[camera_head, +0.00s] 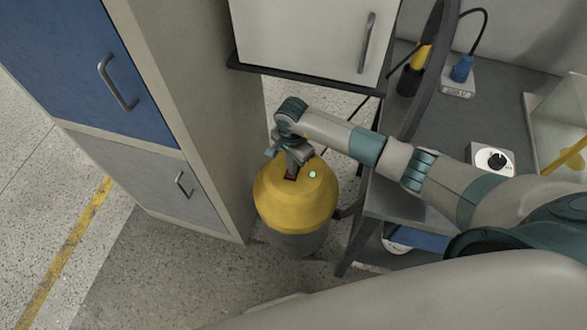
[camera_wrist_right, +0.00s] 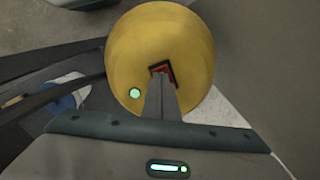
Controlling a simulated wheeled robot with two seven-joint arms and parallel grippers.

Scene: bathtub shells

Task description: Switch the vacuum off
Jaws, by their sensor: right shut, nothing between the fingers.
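The vacuum (camera_head: 298,200), with a yellow dome top and grey lower body, stands upright on the floor between the cabinet and the grey bench. A red switch (camera_head: 291,173) in a dark frame is on its top, with a lit green light (camera_head: 312,174) beside it. My right gripper (camera_head: 291,170) is shut and empty, its fingertips at the switch. In the right wrist view the fingers (camera_wrist_right: 161,80) cover part of the red switch (camera_wrist_right: 166,70) on the yellow dome (camera_wrist_right: 160,35); the green light (camera_wrist_right: 134,93) shows to the left. Whether the tips touch the switch is unclear. My left gripper is not in view.
A blue and grey cabinet (camera_head: 150,130) stands close on the left, and a white cabinet (camera_head: 300,35) is behind the vacuum. The grey bench (camera_head: 435,125) at right carries a white dial box (camera_head: 493,160) and a socket box (camera_head: 458,78). Open floor lies at lower left.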

